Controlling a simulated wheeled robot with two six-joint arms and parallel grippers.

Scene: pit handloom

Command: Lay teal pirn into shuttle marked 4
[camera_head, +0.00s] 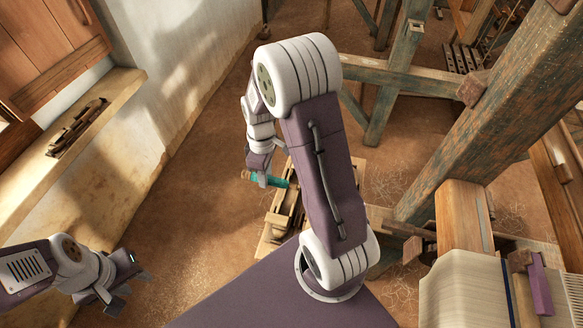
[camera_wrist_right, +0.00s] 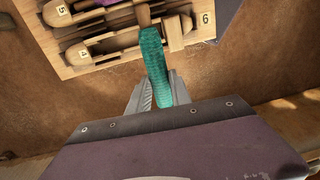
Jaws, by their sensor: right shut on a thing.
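My right gripper (camera_wrist_right: 153,92) is shut on the teal pirn (camera_wrist_right: 153,62) and holds it around its lower part. In the head view the teal pirn (camera_head: 278,182) shows at my right gripper (camera_head: 264,180), beside the rack. The shuttle marked 4 (camera_wrist_right: 110,46) lies in the rack, left of the pirn in the wrist view; its hollow looks empty, though the pirn hides part of that area. My left gripper (camera_head: 122,291) is open and empty at the lower left, far from the rack.
The wooden rack (camera_head: 265,250) is partly hidden by my right arm. The shuttle marked 5 (camera_wrist_right: 88,18) lies beyond shuttle 4, and a 6 label (camera_wrist_right: 206,18) is at the right. Loom posts (camera_head: 490,125) stand right. A window sill (camera_head: 115,95) is at left.

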